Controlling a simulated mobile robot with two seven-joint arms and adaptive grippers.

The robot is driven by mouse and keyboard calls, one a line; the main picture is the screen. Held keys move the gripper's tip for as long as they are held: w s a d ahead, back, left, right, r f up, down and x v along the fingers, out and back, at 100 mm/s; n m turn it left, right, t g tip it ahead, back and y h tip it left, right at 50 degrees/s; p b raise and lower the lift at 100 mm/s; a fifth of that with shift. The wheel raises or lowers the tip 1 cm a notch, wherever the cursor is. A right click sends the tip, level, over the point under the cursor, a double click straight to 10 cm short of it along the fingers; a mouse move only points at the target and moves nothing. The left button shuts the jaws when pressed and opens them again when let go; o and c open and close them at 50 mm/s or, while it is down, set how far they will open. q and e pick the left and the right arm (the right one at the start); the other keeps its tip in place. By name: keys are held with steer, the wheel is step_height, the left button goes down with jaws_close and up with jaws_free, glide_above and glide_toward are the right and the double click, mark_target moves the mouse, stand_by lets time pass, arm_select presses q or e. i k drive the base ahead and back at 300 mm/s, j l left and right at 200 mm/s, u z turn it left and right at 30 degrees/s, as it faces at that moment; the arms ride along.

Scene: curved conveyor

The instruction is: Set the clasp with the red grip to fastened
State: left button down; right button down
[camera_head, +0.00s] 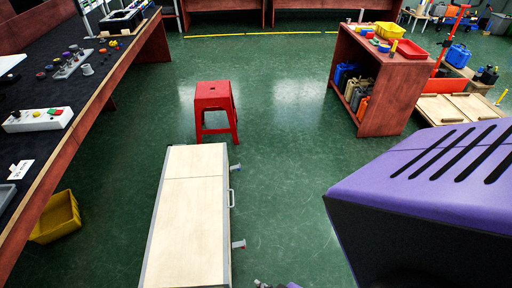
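A long case with a pale wooden lid (188,215) and grey edges lies on the green floor in the lower middle. Two small clasps stick out from its right side, a far clasp (236,171) and a near clasp (239,244), with a pale handle (231,198) between them. Their grip colours are too small to tell surely, and so is whether either is fastened. A small grey and purple piece, apparently part of my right gripper (263,284), shows at the bottom edge, just right of the case; its fingers are mostly cut off. My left gripper is out of view.
A red stool (214,97) stands behind the case. A long dark-topped bench (62,95) runs along the left, with a yellow bin (57,217) beneath. A red shelf unit (386,92) stands back right. A purple slotted body hides the lower right. Floor right of the case is clear.

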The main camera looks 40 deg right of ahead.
mark_target(242, 244)
steer(key=u, duration=1.95)
steer(key=k+l, duration=0.3)
steer(key=l, duration=0.2)
steer(key=k+l, duration=0.3)
steer(key=l, duration=0.25)
steer(key=k+l, duration=0.3)
steer(key=l, duration=0.2)
steer(key=k+l, duration=0.3)
steer(key=l, duration=0.25)
steer(key=k+l, duration=0.3)
steer(key=l, duration=0.2)
steer(key=k+l, duration=0.3)
steer(key=l, duration=0.25)
steer(key=k+l, duration=0.3)
steer(key=l, duration=0.2)
steer(key=k+l, duration=0.3)
steer(key=l, duration=0.25)
